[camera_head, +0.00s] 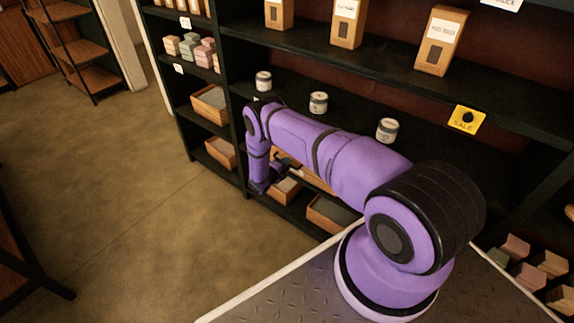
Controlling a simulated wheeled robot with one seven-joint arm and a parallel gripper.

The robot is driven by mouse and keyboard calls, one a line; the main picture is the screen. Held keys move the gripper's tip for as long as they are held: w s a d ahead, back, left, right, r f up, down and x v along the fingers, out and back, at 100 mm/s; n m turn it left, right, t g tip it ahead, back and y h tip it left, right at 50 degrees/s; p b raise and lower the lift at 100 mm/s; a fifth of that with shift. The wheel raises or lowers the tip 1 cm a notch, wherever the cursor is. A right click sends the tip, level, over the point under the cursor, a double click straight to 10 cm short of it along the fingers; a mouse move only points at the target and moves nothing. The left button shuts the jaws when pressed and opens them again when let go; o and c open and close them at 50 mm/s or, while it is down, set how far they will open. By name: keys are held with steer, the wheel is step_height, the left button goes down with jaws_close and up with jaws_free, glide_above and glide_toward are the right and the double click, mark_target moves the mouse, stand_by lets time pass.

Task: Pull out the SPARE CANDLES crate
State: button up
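Several wooden crates stand on the lower shelves of the dark shelving unit, and I cannot read a SPARE CANDLES label on any of them. One crate (284,197) is on the low shelf beside my wrist, and another crate (316,221) is to its right. A crate (318,182) on the shelf above is mostly hidden behind my arm. My gripper (279,173) points into the shelving near these crates, low behind my purple forearm. Its fingers are too small and hidden to tell whether they are open, shut or touching a crate.
Two more crates, an upper one (203,106) and a lower one (220,155), are in the left bay. Tins, including one (318,103), stand on the shelf above my arm. The floor (130,200) at left is clear.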

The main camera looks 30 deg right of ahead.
steer(key=shift+w+d+f, duration=0.1)
steer(key=shift+w+d, duration=0.1)
steer(key=shift+d, duration=0.35)
jaws_close()
steer(key=f+v, duration=0.2)
steer(key=v, duration=0.7)
steer(key=f+v, duration=0.2)
steer(key=v, duration=0.8)
steer(key=shift+s+a, duration=0.2)
steer(key=shift+a, duration=0.2)
jaws_free()
steer(key=shift+a, duration=0.1)
steer(key=v, duration=1)
steer(key=shift+a, duration=0.3)
